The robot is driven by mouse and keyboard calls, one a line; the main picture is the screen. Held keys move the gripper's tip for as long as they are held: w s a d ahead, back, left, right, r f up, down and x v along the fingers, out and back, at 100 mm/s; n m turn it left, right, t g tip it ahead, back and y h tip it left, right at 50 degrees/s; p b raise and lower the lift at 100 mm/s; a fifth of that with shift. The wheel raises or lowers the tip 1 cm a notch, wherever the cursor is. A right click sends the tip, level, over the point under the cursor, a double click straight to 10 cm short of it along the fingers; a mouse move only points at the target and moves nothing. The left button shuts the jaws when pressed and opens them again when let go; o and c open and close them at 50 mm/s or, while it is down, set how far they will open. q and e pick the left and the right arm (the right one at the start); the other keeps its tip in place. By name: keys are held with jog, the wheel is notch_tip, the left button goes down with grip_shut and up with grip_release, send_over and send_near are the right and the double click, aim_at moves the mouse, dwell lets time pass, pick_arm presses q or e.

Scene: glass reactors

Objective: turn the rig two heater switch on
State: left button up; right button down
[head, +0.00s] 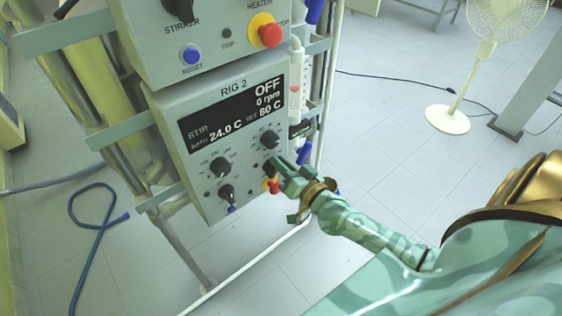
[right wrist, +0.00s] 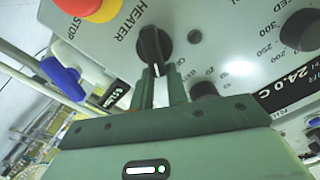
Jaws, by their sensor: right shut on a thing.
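The rig two box (head: 207,95) hangs on the frame, its display (head: 231,114) reading OFF, 0 rpm, 24.0 C and set 60 C. The heater switch (right wrist: 152,45) is a black knob with a white pointer line, beside the word HEATER in the right wrist view. It also shows at the panel's lower right in the head view (head: 269,170), partly covered by my gripper. My right gripper (right wrist: 158,86) is shut on this knob, a finger at each side; it also shows in the head view (head: 277,168). My left gripper is not in view.
A red stop button (right wrist: 98,7) on yellow sits close to the switch. Other black knobs (head: 220,167) are on the same panel. Another control box (head: 215,50) is above. A blue-handled valve (right wrist: 65,78) stands beside the panel. A white fan (head: 450,115) stands farther back.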

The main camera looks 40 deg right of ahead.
jog(key=shift+s+d+f+m, duration=0.1)
jog(key=shift+f+m, duration=0.25)
jog(key=shift+m, duration=0.55)
jog(key=shift+s+d+f+m, duration=0.1)
jog(key=shift+f+m, duration=0.2)
jog(key=shift+m, duration=0.6)
jog(key=shift+d+f+m, duration=0.1)
jog(key=shift+f+m, duration=0.25)
jog(key=shift+m, duration=0.55)
jog(key=shift+a, duration=0.1)
jog(key=c, duration=1.4)
grip_release()
jog(key=shift+w+r+p, duration=0.1)
jog(key=shift+r+p, duration=0.1)
jog(key=shift+p, duration=0.1)
jog(key=shift+r, duration=0.1)
